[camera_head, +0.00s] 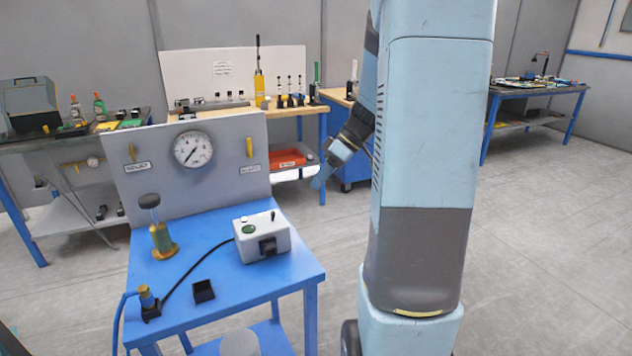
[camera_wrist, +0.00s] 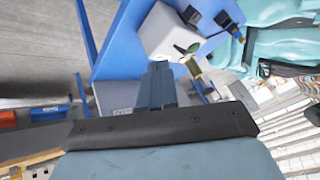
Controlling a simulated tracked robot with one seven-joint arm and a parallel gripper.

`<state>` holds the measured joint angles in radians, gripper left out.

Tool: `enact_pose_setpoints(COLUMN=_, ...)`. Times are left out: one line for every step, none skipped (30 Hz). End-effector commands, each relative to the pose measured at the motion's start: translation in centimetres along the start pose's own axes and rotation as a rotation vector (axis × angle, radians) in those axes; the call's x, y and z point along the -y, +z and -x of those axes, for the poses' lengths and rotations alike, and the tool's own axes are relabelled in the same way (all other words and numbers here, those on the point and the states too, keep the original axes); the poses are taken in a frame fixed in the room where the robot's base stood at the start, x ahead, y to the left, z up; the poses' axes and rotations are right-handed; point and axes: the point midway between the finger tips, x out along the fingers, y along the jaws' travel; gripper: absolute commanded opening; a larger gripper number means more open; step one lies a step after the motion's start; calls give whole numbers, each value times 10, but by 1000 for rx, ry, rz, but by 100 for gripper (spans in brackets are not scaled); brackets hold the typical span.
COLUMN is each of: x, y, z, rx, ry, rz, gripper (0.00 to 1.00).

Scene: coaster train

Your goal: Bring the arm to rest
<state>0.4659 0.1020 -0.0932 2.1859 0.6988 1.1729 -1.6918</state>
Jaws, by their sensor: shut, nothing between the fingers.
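My gripper (camera_head: 319,182) hangs to the left of my light blue column in the head view, its fingers slanting down and to the left. Part of my arm is hidden behind the column. In the wrist view the two fingers (camera_wrist: 160,72) lie side by side, shut with nothing between them. The gripper appears in the air beside the blue table (camera_head: 222,289), apart from the things on it.
The blue table bears a white box (camera_head: 262,237) with a cable, a brass-based device (camera_head: 163,242), a small black tray (camera_head: 203,291) and a gauge panel (camera_head: 228,157). Workbenches (camera_head: 327,97) stand behind. Open floor (camera_head: 555,240) lies to the right.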

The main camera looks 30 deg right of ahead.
Motion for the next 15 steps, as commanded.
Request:
enact_pose_setpoints(x=0, y=0, z=0, rx=0, ry=0, rz=0, gripper=0)
enact_pose_setpoints(x=0, y=0, z=0, rx=0, ry=0, rz=0, gripper=0)
enact_pose_setpoints(x=0, y=0, z=0, rx=0, ry=0, rz=0, gripper=0)
enact_pose_setpoints(x=0, y=0, z=0, rx=0, ry=0, rz=0, gripper=0)
enact_pose_setpoints(x=0, y=0, z=0, rx=0, ry=0, rz=0, gripper=0)
enact_pose_setpoints(x=0, y=0, z=0, rx=0, ry=0, rz=0, gripper=0)
enact_pose_setpoints(x=0, y=0, z=0, rx=0, ry=0, rz=0, gripper=0)
enact_pose_setpoints(x=0, y=0, z=0, rx=0, ry=0, rz=0, gripper=0)
enact_pose_setpoints(x=0, y=0, z=0, rx=0, ry=0, rz=0, gripper=0)
enact_pose_setpoints(x=0, y=0, z=0, rx=0, ry=0, rz=0, gripper=0)
enact_pose_setpoints(x=0, y=0, z=0, rx=0, ry=0, rz=0, gripper=0)
enact_pose_setpoints(x=1, y=-1, z=0, rx=3, ry=1, rz=-1, gripper=0)
enact_pose_setpoints(x=3, y=-2, z=0, rx=6, ry=3, rz=-2, gripper=0)
enact_pose_setpoints(x=6, y=-2, z=0, rx=10, ry=5, rz=-5, gripper=0)
enact_pose_setpoints(x=10, y=-4, z=1, rx=19, ry=11, rz=-13, gripper=0)
